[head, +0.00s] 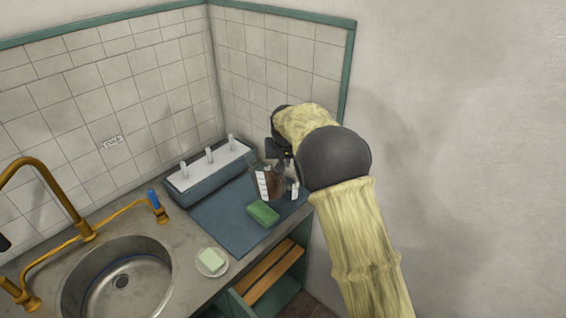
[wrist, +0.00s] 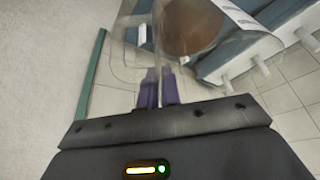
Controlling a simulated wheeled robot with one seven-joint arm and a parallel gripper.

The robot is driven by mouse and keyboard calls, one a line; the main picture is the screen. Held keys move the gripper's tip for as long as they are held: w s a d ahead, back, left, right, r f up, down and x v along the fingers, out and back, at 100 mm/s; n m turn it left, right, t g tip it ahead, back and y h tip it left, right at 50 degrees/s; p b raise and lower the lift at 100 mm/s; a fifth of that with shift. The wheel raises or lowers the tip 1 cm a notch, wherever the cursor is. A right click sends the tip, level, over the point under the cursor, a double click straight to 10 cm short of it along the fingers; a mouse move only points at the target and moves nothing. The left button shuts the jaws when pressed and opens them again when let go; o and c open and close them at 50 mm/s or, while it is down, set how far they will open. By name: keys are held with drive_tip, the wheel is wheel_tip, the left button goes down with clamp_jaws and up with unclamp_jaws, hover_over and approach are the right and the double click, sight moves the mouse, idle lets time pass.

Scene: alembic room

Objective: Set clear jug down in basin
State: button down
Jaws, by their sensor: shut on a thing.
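The clear jug (head: 264,183) is at the blue mat by the back right corner, with white markings on its side and something brown showing in or through it. I cannot tell whether its base touches the mat. My gripper (head: 284,158) is at the jug's upper part. In the wrist view, the purple fingertips (wrist: 158,88) are shut on the handle side of the clear jug (wrist: 142,62), and a brown round shape shows inside its outline. The round steel basin (head: 160,262) is at the lower left, empty, with a dark drain.
A green sponge (head: 263,212) lies on the blue mat (head: 232,240). A blue-grey rack with white pegs (head: 210,178) stands behind. A soap dish (head: 212,262) sits between mat and basin.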

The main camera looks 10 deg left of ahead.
drive_tip(key=d+f+m, duration=0.1)
drive_tip(key=d+f, duration=0.5)
drive_tip(key=d, duration=0.3)
drive_tip(key=s+d+f+m, duration=0.1)
drive_tip(key=s+d+f, duration=0.5)
drive_tip(key=d, duration=0.4)
drive_tip(key=s+d+f+h, duration=0.1)
drive_tip(key=s+d+f, duration=0.6)
drive_tip(key=d, duration=0.3)
drive_tip(key=shift+d+f+m, duration=0.2)
drive_tip(key=shift+f+m, duration=0.2)
drive_tip(key=shift+f, duration=0.2)
